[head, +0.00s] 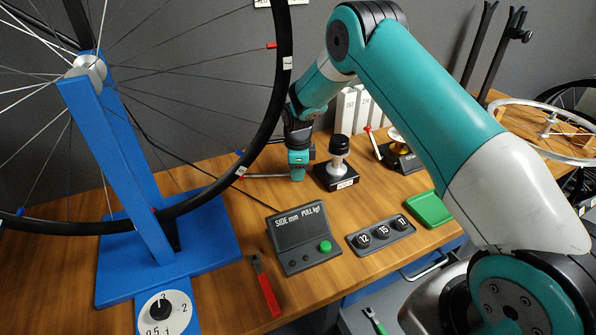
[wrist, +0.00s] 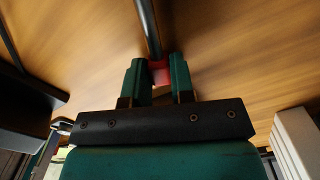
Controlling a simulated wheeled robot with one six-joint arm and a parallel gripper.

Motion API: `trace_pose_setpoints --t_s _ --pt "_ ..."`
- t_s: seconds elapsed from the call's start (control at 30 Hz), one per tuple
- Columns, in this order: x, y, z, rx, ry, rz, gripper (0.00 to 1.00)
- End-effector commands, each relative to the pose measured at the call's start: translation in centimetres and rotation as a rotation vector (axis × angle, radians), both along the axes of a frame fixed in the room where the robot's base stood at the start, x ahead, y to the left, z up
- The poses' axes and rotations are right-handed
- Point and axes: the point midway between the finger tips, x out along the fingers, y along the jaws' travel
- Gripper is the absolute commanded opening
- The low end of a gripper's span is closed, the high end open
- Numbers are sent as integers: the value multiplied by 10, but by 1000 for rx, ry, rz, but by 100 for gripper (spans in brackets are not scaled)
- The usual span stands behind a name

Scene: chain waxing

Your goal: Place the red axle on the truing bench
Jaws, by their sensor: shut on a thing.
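The red axle shows in the wrist view as a grey metal rod (wrist: 148,28) with a red end (wrist: 160,75) between my fingers. In the head view its rod (head: 264,177) points left from my gripper (head: 297,173), close to the wheel's rim. My gripper, also in the wrist view (wrist: 158,82), is shut on the red end. It points down, low over the wooden truing bench (head: 215,285). I cannot tell whether the axle touches the bench. The fingers hide part of the red end.
A wheel (head: 283,95) in a blue stand (head: 120,150) rises at left. A black post on a base (head: 338,175) stands just right of my gripper. A display box (head: 302,240), a red-handled tool (head: 265,287) and a green tray (head: 430,210) lie nearer the front.

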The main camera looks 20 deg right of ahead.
Motion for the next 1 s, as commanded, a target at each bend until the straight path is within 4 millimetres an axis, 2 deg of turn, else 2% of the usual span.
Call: trace_pose_setpoints --t_s 0.27,0.3,0.37,0.4,0.63,0.73,0.87,1.0 --pt "0 0 -3 1 -1 0 0" --pt "0 0 -1 1 -1 0 32" --pt "0 0 -1 1 -1 0 46" --pt "0 0 -1 1 -1 0 48" --pt "0 0 -1 1 -1 0 48" --pt "1 0 5 0 -2 0 48" --pt "1 0 26 0 -5 0 48" --pt "1 -1 58 0 -5 0 48"
